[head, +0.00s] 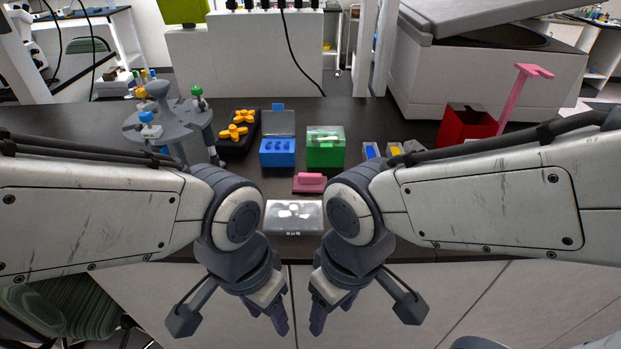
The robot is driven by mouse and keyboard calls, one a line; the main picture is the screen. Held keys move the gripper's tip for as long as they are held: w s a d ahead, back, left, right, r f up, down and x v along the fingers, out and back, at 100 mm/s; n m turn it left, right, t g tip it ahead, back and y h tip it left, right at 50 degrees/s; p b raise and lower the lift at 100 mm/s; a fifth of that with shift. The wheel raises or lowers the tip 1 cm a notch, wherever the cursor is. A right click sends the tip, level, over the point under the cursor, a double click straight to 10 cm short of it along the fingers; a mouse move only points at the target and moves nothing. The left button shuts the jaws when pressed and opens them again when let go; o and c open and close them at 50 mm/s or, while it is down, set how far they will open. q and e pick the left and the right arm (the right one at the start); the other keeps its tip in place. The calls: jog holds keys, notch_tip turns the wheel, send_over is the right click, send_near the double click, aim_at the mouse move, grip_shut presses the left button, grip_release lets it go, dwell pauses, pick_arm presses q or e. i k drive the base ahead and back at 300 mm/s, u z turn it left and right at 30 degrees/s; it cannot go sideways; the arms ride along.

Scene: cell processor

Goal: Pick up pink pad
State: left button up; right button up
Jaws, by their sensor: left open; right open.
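The pink pad (310,180) is a small pink block with a darker pink base. It lies on the dark bench top in the middle of the head view, in front of the green box. My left gripper (284,326) and my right gripper (316,328) both hang down in front of the bench's front edge, nearer to me than the pad. Both are open and empty, and apart from the pad.
Behind the pad stand a blue box (277,155) and a green box (325,150). A clear-lidded case (293,217) lies in front of it. A grey rotor (180,125) stands left; a red bin (465,124) and pink stand (513,95) stand right.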

aim_at(301, 182)
jog(key=u, duration=0.15)
jog(key=k, duration=0.4)
jog(key=z, duration=0.9)
jog(key=i, duration=1.05)
jog(key=u, duration=0.65)
